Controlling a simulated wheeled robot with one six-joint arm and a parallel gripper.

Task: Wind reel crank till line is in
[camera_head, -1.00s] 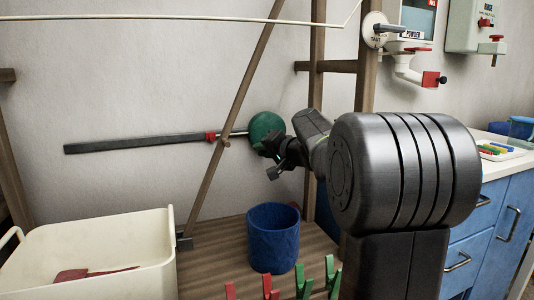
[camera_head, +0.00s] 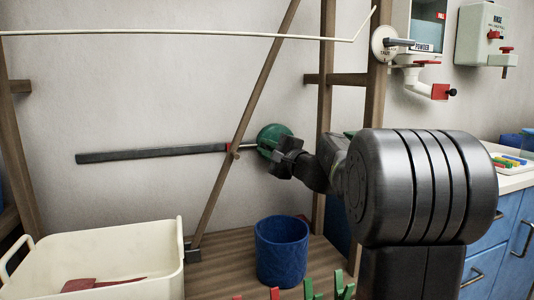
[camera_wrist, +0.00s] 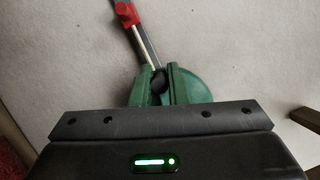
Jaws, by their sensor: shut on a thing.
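The green round reel (camera_head: 268,135) is at the right end of a dark flat bar (camera_head: 150,154) in front of the wall. It also shows in the wrist view (camera_wrist: 201,88). A red tag (camera_head: 229,148) sits on the bar close to the reel, partly behind a slanted wooden pole. In the wrist view, a pale line runs from the red tag (camera_wrist: 125,13) towards the reel. My gripper (camera_head: 279,160) is at the reel's front, shut on the crank; its dark knob (camera_wrist: 157,84) shows between the fingers. The rest of the crank is hidden.
A blue bucket (camera_head: 281,255) stands on the wooden slats below. A cream tub (camera_head: 150,240) is at lower left. The slanted pole (camera_head: 222,195) stands left of my gripper. A white line (camera_head: 180,33) crosses above. Wall dispensers (camera_head: 484,35) and blue cabinets are at right.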

